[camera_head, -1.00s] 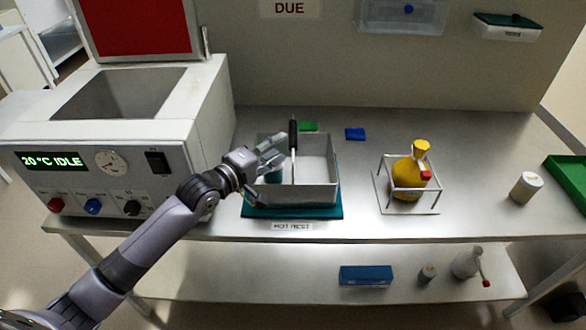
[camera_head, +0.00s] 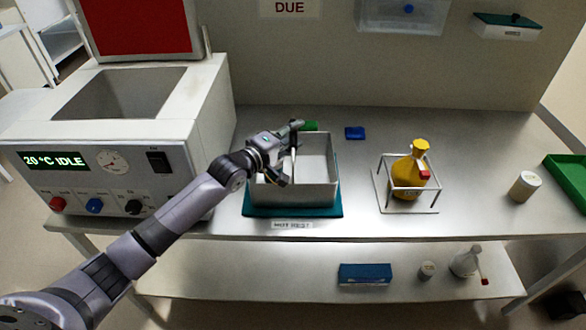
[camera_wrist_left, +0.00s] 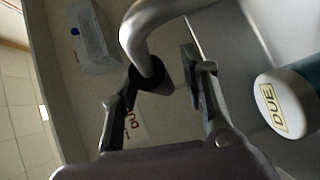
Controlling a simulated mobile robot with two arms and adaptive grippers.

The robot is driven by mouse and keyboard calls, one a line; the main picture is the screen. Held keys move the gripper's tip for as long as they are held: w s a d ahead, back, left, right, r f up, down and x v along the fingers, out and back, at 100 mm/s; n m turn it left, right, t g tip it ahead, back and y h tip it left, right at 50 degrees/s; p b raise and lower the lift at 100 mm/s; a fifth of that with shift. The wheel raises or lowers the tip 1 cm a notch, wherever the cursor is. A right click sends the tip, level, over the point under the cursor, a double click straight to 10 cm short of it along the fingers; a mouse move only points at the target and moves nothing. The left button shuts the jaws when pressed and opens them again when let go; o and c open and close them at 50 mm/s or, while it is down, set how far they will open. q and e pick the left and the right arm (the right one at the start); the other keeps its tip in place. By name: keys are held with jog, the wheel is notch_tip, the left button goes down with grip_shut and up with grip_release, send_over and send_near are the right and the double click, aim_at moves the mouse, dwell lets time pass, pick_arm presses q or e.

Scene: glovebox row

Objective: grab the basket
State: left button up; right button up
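The basket (camera_head: 318,183) is a grey metal box with an upright handle (camera_head: 294,158) that has a dark grip. It stands on a teal mat (camera_head: 257,211) on the bench. In the left wrist view the bent handle (camera_wrist_left: 143,38) ends in a dark grip lying between my fingers. My left gripper (camera_head: 287,152) is over the basket's left part, its fingers open on either side of the handle. The left wrist view shows the open fingers (camera_wrist_left: 165,72) with gaps around the grip. A white-lidded jar marked DUE (camera_wrist_left: 283,104) is in the basket. My right gripper is not in view.
A grey bath unit (camera_head: 108,140) with a raised red lid stands left of the basket. A yellow flask (camera_head: 408,178) in a wire stand and a white jar (camera_head: 525,186) are to the right. Green and blue (camera_head: 355,133) pieces lie behind.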

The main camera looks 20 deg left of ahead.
pick_arm(q)
grip_shut()
dwell(0.6)
jog(key=shift+r, duration=0.15)
